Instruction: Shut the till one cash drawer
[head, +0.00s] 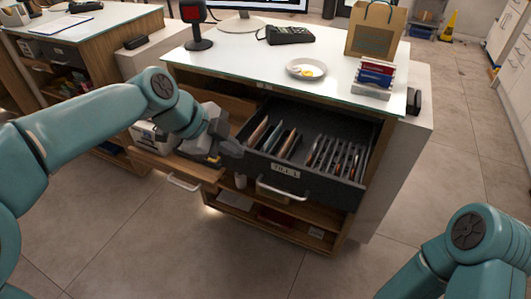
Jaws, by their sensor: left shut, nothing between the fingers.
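The till one cash drawer (335,191) stands pulled out of the counter at the centre of the head view. Its dark front carries a small label reading TILL 1 and a pale bar handle (283,193). Banknotes stand in its left compartments and coins sit in the slots to the right. My left gripper (236,151) is shut and empty, at the left end of the drawer front. I cannot tell whether it touches the drawer. My right arm shows at the lower right, but its gripper is outside the view.
A wooden drawer (178,170) stands open to the left, below my left gripper. The glass counter top (240,46) holds a card terminal (289,34), a dish (306,69), a paper bag (376,29) and a card rack (374,79). The floor in front is clear.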

